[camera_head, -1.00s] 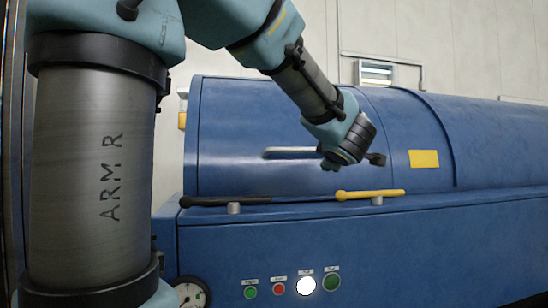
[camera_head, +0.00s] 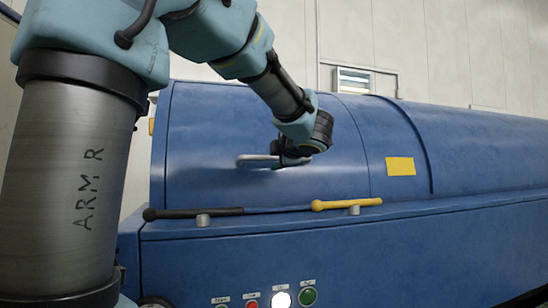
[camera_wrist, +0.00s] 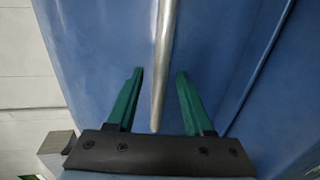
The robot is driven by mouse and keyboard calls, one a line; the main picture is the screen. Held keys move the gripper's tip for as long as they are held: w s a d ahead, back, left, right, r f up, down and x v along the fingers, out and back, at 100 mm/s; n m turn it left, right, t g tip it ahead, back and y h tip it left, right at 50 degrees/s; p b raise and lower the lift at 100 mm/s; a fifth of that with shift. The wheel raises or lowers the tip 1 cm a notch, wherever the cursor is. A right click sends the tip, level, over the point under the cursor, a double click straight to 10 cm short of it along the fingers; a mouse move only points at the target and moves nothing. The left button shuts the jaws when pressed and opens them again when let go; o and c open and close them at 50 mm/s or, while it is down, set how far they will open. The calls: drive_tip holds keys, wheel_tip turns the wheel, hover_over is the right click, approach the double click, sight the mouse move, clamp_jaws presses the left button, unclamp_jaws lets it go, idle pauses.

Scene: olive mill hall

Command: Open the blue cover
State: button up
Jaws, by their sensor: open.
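The blue cover (camera_head: 220,115) is the large curved lid of a long blue machine, and it is down on the machine's body. A pale metal bar handle (camera_head: 250,160) runs sideways across its front. My gripper (camera_head: 285,153) is at the handle's right part and hides it there. In the wrist view the handle (camera_wrist: 162,45) passes between the two green fingers of my gripper (camera_wrist: 158,73), with a gap on each side. The fingers are apart and not closed on it. I cannot tell how deep the handle sits between them.
Below the cover lie a black-gripped lever (camera_head: 193,212) and a yellow-gripped lever (camera_head: 346,203). A yellow plate (camera_head: 400,166) is on the machine to the right. A green button (camera_head: 308,296) and others are on the front panel. A pale wall (camera_head: 450,50) stands behind.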

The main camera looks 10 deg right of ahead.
drive_tip(key=shift+w+a+f, duration=0.1)
drive_tip(key=shift+w+f, duration=0.05)
drive_tip(key=shift+w, duration=0.55)
drive_tip(key=shift+c, duration=0.4)
clamp_jaws()
idle(0.6)
